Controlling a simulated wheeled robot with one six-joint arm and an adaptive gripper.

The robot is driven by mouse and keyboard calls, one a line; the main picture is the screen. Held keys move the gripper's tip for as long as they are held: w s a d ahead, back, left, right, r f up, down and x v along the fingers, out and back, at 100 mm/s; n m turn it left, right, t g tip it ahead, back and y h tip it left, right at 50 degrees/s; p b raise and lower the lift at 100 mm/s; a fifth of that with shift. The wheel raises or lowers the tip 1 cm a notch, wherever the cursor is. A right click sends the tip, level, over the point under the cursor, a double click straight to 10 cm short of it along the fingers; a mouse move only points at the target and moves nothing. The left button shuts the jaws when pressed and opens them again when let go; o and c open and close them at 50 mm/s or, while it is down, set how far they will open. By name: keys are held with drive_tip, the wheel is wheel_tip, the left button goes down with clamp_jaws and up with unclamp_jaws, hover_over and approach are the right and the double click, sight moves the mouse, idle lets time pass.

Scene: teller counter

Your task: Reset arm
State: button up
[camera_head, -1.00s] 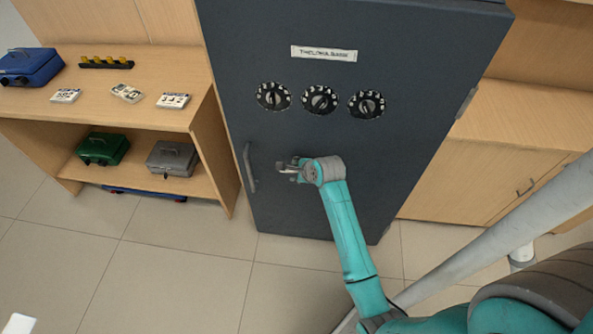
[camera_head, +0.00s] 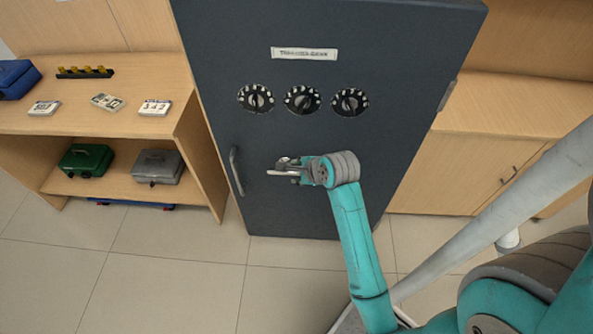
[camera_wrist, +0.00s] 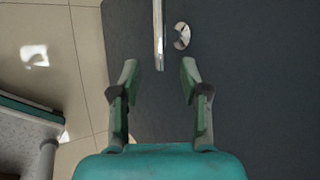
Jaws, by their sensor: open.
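My gripper (camera_head: 284,169) is in front of the dark safe door (camera_head: 400,60), to the right of its vertical handle (camera_head: 236,171) in the head view. A round metal piece (camera_wrist: 182,36) is on the door beside the bar. My arm reaches up to the door from the lower right.
The safe has three dials (camera_head: 303,100) and a label (camera_head: 304,53). At left, a wooden shelf (camera_head: 130,72) bears cards, a blue box (camera_head: 16,80), a green box (camera_head: 86,160) and a grey box (camera_head: 158,167). A wooden cabinet (camera_head: 520,105) stands right. Tiled floor (camera_head: 180,275) is open in front.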

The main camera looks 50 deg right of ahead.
idle(0.4)
drive_tip(key=s+a+f+n+t, duration=0.2)
drive_tip(key=s+a+n, duration=0.4)
drive_tip(key=s+a, duration=0.15)
drive_tip(key=s+a+f+n+t, duration=0.1)
drive_tip(key=s+a+f+n, duration=0.2)
drive_tip(key=s+a+n, duration=0.4)
drive_tip(key=s+a+r+n+t, duration=0.1)
drive_tip(key=s+a+r+n, duration=0.1)
drive_tip(key=s+r+n, duration=0.2)
drive_tip(key=s+a+r+n+t+y, duration=0.1)
drive_tip(key=s+a+r+n, duration=0.2)
drive_tip(key=s, duration=0.4)
drive_tip(key=s+a+r+n+t, duration=0.1)
drive_tip(key=s+a+r+n, duration=0.1)
drive_tip(key=s+r+n, duration=0.3)
drive_tip(key=shift+s+a+r+n+t+y, duration=0.3)
drive_tip(key=shift+s+a+n+t+y, duration=0.1)
drive_tip(key=shift+s+n, duration=0.4)
drive_tip(key=shift+w, duration=0.1)
